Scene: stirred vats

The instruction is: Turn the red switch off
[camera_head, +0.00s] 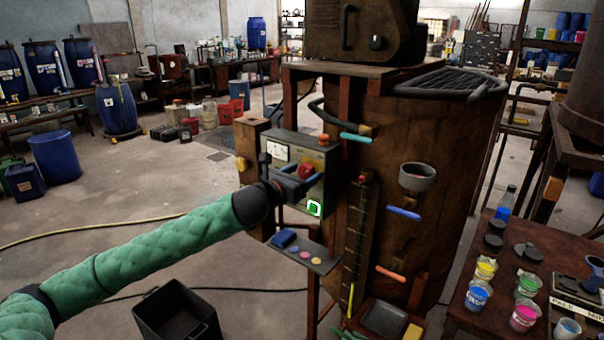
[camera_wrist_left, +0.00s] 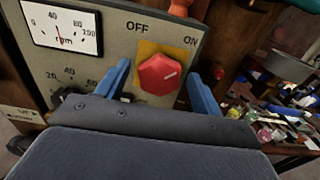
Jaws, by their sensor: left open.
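The red switch (camera_wrist_left: 158,73) is a faceted knob on a yellow plate, between the printed words OFF and ON. In the head view my left gripper (camera_head: 297,187) is at the box face. My right gripper is in neither view.
An rpm gauge (camera_wrist_left: 62,28) is left of the switch. A green button (camera_head: 314,208) sits low on the box. A small shelf (camera_head: 318,262) juts out below. The large brown vat (camera_head: 440,150) stands to the right, near a table of paint cups (camera_head: 477,295).

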